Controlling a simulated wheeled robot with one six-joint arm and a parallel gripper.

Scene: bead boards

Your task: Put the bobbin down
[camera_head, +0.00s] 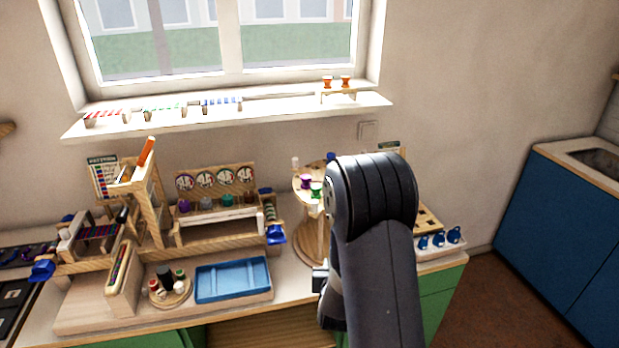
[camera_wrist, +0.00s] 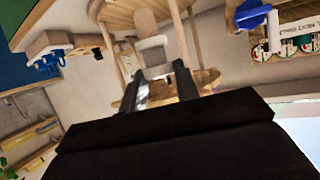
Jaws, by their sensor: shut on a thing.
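My gripper (camera_wrist: 158,78) shows in the wrist view, its two dark fingers shut on a pale grey-white bobbin (camera_wrist: 152,50). The bobbin's far part shows between and beyond the fingertips; its lower part is hard to make out. Behind it is a round wooden stand (camera_wrist: 118,14) with posts. In the head view my dark arm covers the gripper and the bobbin. The wooden stand (camera_head: 311,240) is just left of the arm there, with a purple bobbin (camera_head: 305,182) and a green bobbin (camera_head: 316,188) on its top. I cannot tell whether the held bobbin touches the stand.
A blue tray (camera_head: 233,297) lies on the bench, beside a round board with several small spools (camera_head: 166,283). A wooden rack (camera_head: 218,241) stands behind the tray. Blue-handled things (camera_head: 439,240) are right of the arm. The window sill (camera_head: 230,126) holds small items.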

